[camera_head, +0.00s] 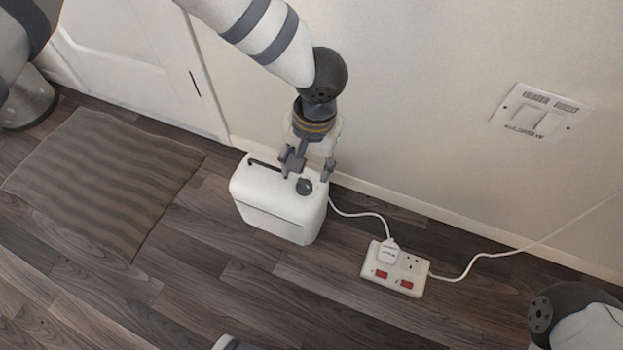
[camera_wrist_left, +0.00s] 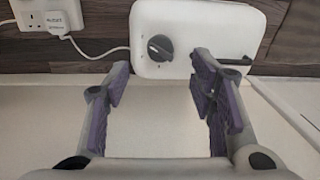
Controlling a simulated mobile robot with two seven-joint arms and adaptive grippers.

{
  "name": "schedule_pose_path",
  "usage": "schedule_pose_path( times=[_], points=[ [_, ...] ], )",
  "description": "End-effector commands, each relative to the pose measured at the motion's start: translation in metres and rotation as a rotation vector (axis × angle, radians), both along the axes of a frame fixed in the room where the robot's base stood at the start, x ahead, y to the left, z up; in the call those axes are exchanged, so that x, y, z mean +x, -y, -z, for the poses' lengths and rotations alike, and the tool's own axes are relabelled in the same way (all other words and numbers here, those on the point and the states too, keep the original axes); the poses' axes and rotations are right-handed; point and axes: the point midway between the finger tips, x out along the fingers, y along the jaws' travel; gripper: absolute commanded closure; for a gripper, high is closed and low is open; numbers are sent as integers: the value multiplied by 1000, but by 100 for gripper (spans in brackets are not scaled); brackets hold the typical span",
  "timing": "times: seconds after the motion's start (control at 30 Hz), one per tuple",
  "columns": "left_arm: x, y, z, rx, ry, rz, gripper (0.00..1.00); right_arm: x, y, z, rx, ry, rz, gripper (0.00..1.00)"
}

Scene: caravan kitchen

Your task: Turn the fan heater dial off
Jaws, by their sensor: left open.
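The white fan heater (camera_head: 279,199) stands on the floor against the wall. Its dark round dial (camera_head: 304,186) sits on the top face, near the right end. In the left wrist view the dial (camera_wrist_left: 160,48) shows at the far side of the fingertips, on the heater's white top (camera_wrist_left: 180,15). My left gripper (camera_head: 308,172) points down over the heater top. Its fingers are apart and empty in the left wrist view (camera_wrist_left: 160,85), with the dial beyond the gap between them. I cannot tell whether a finger touches the heater.
A white extension socket (camera_head: 395,268) with red switches lies on the floor to the right, with a plug and cables. A wall switch plate (camera_head: 540,112) is at the upper right. A brown mat (camera_head: 100,185) lies at the left.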

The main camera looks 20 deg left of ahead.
Motion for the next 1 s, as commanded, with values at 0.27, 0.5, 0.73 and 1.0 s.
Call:
schedule_pose_path(
  times=[0.27,0.5,0.73,1.0],
  points=[
    [-1,-5,62,2,-2,1,50,-4,-1,19,3,-31,-3,60],
    [-1,-6,70,1,0,1,50,-4,-1,21,4,-31,-3,60],
    [-1,-6,69,1,-1,1,72,-4,-1,21,4,-30,-3,60],
    [-1,-6,69,1,-1,-1,98,-3,-1,21,4,-30,-3,60]
  ],
)
